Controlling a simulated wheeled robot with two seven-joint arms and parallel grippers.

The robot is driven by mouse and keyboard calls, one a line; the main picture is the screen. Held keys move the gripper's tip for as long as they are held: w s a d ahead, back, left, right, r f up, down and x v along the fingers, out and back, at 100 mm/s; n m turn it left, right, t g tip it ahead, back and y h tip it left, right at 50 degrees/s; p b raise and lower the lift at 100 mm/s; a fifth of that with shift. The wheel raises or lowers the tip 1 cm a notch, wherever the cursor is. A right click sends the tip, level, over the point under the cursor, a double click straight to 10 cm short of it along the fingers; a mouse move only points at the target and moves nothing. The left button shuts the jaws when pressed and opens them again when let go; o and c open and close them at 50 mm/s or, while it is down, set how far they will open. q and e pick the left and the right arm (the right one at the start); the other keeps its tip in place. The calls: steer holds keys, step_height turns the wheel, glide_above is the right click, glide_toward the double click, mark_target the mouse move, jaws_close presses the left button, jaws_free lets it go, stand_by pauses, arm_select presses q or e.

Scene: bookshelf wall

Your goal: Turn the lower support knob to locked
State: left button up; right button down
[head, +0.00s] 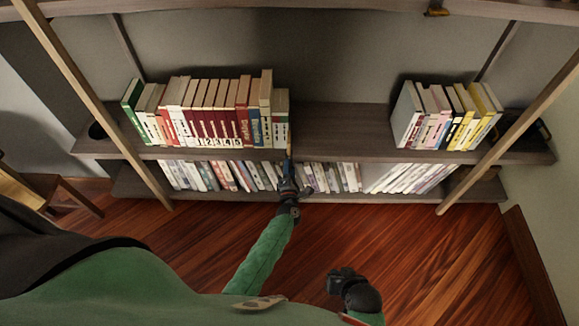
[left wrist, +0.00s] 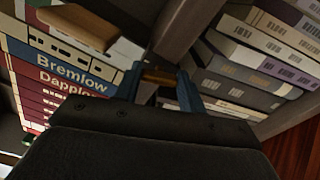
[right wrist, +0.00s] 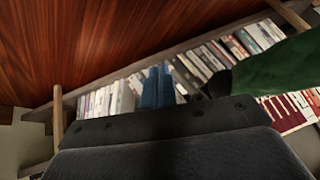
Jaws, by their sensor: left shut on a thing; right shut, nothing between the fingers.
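The lower support knob appears as a small brass-orange piece (left wrist: 158,76) at the shelf edge in the left wrist view. My left gripper (left wrist: 160,86) has its blue fingers on either side of it and is shut on it. In the head view my left gripper (head: 289,167) reaches the front edge of the middle shelf, just right of the left book row, and hides the knob there. Whether the knob stands at locked cannot be read. My right gripper (head: 343,276) is low at the front, away from the shelf. Its blue fingers (right wrist: 157,86) are together and empty.
The middle shelf (head: 340,125) has a bare stretch between the left book row (head: 215,112) and the right book row (head: 445,115). More books (head: 330,177) fill the lower shelf. Slanting wooden posts (head: 95,105) flank the shelves. The wooden floor (head: 400,235) is clear in front.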

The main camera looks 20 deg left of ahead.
arm_select(q)
steer(key=m+p, duration=0.1)
steer(key=m, duration=0.3)
steer(key=shift+f+p, duration=0.1)
steer(key=shift+p, duration=0.3)
arm_select(e)
step_height(320, 180, up, 9)
steer(key=g, duration=0.1)
steer(key=shift+s+d+r, duration=0.2)
steer(key=shift+s+d, duration=0.1)
steer(key=shift+s, duration=0.05)
arm_select(q)
steer(key=o, duration=1)
steer(key=p+v, duration=0.1)
steer(key=v, duration=0.6)
steer(key=shift+s+d, duration=0.15)
steer(key=shift+s, duration=0.25)
arm_select(e)
steer(key=shift+g, duration=0.4)
steer(key=r, duration=0.3)
steer(key=s+r, duration=0.1)
steer(key=r, duration=0.1)
steer(key=shift+d+r, duration=0.25)
steer(key=shift+d, duration=0.15)
steer(key=shift+f, duration=0.1)
